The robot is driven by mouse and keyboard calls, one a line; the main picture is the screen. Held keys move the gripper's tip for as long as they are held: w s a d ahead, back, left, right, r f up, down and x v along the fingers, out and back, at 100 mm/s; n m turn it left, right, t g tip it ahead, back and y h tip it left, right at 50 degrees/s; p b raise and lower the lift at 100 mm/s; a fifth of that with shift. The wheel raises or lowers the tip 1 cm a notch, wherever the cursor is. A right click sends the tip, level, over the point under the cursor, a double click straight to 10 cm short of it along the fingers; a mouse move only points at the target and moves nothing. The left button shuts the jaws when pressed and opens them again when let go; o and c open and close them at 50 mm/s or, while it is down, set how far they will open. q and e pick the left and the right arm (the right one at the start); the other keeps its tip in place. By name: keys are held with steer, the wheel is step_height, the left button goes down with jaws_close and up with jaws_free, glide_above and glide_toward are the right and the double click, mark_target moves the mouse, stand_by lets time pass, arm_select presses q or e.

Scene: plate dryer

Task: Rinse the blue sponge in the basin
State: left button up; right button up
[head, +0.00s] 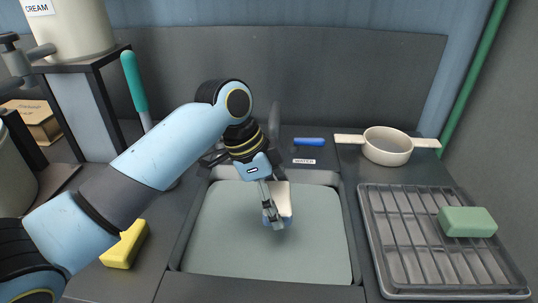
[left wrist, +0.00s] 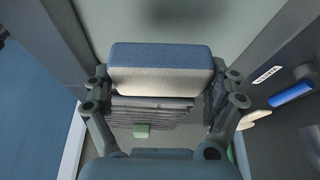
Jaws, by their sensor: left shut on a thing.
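My left gripper (head: 275,213) is shut on the blue sponge (head: 284,203), which is blue on one side and whitish on the other. In the left wrist view the sponge (left wrist: 160,57) sits between the two fingers of the gripper (left wrist: 165,82). In the head view the fingers partly hide the sponge. The basin (head: 220,255) is sunk in the counter and has a pale grey-green surface inside. The gripper and sponge are over its middle; I cannot tell whether the sponge touches that surface. My right gripper is not in view.
A blue lever (head: 309,141) with a label is behind the basin, near a dark spout (head: 274,118). A yellow sponge (head: 125,245) lies left of the basin. To the right are a rack (head: 410,260) with a green sponge (head: 467,222) and a two-handled cream pot (head: 387,148).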

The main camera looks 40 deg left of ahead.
arm_select(q)
steer(key=shift+a+r+m+p, duration=0.4)
steer(key=shift+a+r+p, duration=0.3)
steer(key=shift+p, duration=0.3)
steer(key=shift+a+f, duration=0.2)
steer(key=shift+f+b, duration=5.4)
steer(key=shift+f, duration=2.15)
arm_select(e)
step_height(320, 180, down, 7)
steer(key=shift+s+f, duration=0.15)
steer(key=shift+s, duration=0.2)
